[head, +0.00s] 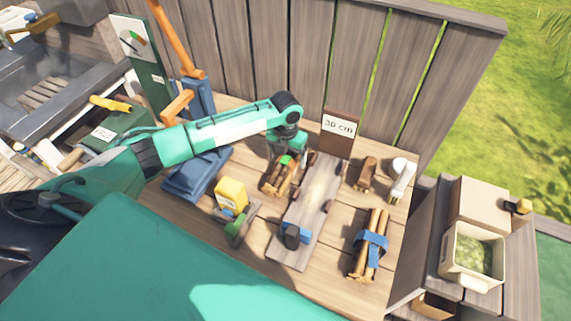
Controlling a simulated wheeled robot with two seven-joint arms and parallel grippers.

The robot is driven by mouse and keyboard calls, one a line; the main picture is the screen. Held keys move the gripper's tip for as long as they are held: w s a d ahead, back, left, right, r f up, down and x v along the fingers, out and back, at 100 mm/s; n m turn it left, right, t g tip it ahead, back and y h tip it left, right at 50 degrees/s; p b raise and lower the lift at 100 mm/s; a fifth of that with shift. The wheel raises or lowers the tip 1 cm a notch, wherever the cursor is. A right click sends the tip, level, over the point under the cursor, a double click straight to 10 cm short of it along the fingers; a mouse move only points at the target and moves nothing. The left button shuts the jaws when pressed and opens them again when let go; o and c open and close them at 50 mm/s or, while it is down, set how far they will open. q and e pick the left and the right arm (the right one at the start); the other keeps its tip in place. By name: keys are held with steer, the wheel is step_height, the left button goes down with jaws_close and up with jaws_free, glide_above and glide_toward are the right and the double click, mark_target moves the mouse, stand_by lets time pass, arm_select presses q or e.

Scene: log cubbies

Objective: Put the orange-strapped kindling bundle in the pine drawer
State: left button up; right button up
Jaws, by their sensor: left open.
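A kindling bundle (275,184) lies on the wooden bench top (330,275), left of a grey plank; its strap is mostly hidden by my gripper, so I cannot tell its colour for certain. My left gripper (285,158) is open, pointing down over this bundle, its fingers at or just above the sticks. A second bundle with a blue strap (370,244) lies at the front right of the bench. I cannot clearly identify the pine drawer; a brown wooden opening (433,305) shows low on the grey cabinet at the right. My right gripper is not in view.
A grey plank (318,195) with a blue block lies mid-bench below a "30 cm" sign (338,127). A yellow box (231,195), a brown block (367,174) and a white object (401,178) stand nearby. A cream bin (449,242) sits on the cabinet. A fence (300,50) closes the back.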

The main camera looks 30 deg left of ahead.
arm_select(q)
steer(key=shift+f, duration=1)
steer(key=shift+c, duration=0.2)
steer(key=c, duration=1.1)
steer(key=shift+r, duration=0.1)
steer(key=shift+c, duration=1.2)
